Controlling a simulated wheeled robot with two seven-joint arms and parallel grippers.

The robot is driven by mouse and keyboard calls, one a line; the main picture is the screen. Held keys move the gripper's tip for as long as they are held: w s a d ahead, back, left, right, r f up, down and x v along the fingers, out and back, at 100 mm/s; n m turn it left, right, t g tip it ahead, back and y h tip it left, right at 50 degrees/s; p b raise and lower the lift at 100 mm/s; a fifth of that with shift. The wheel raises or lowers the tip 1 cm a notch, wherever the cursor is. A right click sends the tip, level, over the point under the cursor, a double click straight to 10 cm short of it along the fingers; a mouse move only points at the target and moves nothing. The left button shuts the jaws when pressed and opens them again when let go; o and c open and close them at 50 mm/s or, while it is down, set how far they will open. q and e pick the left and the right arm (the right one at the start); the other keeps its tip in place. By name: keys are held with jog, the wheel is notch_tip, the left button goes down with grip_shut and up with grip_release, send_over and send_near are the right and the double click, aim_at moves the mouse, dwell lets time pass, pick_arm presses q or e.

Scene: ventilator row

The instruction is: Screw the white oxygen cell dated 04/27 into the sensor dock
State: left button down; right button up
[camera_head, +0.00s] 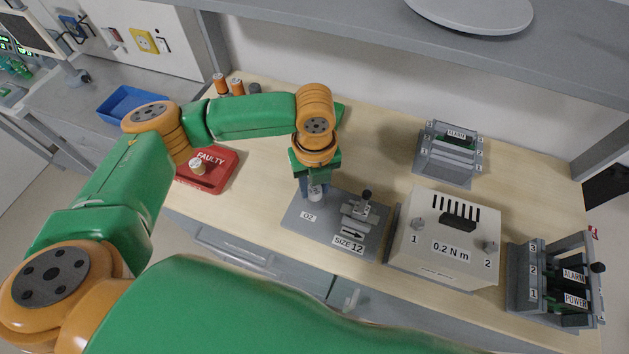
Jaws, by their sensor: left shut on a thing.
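My left gripper (315,184) points down over the left part of a grey plate (294,214) marked O2 and SIZE 12, which looks like the sensor dock. It is shut on a small white cylinder (315,194), which looks like the oxygen cell. The cylinder is upright, at or just above the plate near the O2 label. Its date cannot be read, and the gripper hides its upper part. I cannot tell whether it sits in a socket. My right gripper is not in view.
A red FAULTY tray (221,176) holds a small pale cylinder (197,167). A clamp-like fixture (360,211) stands on the plate's right. Further right are a 0.2 N m box (446,240) and two racks (447,155) (557,283). Orange-topped cylinders (238,88) stand at the back left.

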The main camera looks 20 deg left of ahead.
pick_arm(q)
jog(key=m+p, duration=0.1)
jog(key=m, duration=0.2)
jog(key=shift+r, duration=0.15)
jog(key=shift+m, duration=0.6)
jog(key=shift+p, duration=0.35)
jog(key=shift+m+p, duration=0.7)
jog(key=shift+m, duration=0.3)
jog(key=m, duration=0.2)
jog(key=shift+m+p, duration=0.3)
jog(key=shift+m, duration=0.1)
jog(key=shift+d+f+m, duration=0.1)
jog(key=shift+f+m, duration=0.1)
jog(key=shift+m, duration=0.4)
